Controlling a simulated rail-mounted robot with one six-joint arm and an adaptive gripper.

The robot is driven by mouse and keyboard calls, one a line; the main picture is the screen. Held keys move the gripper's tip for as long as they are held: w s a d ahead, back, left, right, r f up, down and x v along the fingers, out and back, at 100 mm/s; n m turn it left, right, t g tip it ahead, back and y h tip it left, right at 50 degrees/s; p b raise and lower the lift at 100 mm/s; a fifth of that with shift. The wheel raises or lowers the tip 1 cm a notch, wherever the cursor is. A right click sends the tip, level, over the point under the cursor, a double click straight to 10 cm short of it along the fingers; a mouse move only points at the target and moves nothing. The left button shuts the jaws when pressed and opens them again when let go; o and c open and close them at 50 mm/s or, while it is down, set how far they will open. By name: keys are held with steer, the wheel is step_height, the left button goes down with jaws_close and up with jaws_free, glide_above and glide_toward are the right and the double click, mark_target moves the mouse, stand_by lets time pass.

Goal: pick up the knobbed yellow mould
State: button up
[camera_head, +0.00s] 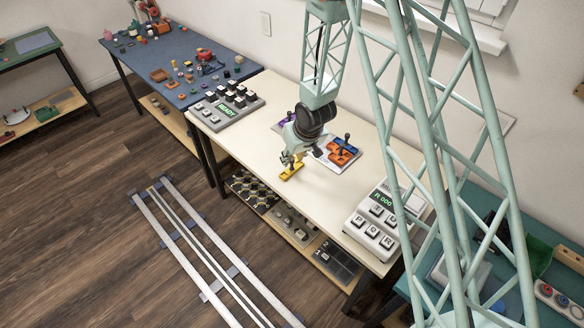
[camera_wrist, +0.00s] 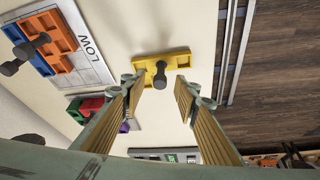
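The yellow mould (camera_wrist: 177,62) with a dark round knob (camera_wrist: 160,74) lies on the cream tabletop in the wrist view. In the head view the yellow mould (camera_head: 291,173) shows at the table's front edge, just below my gripper (camera_head: 290,158). In the wrist view my gripper (camera_wrist: 158,92) is open, its two ribbed fingers spread apart on either side below the mould. The knob appears in the gap between the fingertips, with nothing gripped. I cannot tell from these views how high the fingers are above the mould.
A board marked LOW (camera_wrist: 88,52) holds an orange mould (camera_wrist: 56,42) with a dark knob, on the left in the wrist view. A grey keypad (camera_head: 228,105) and a white keypad (camera_head: 378,222) stand on the cream table (camera_head: 330,205). The floor begins past the table edge.

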steer(key=shift+x, duration=1.65)
steer(key=shift+c, duration=0.7)
jaws_close()
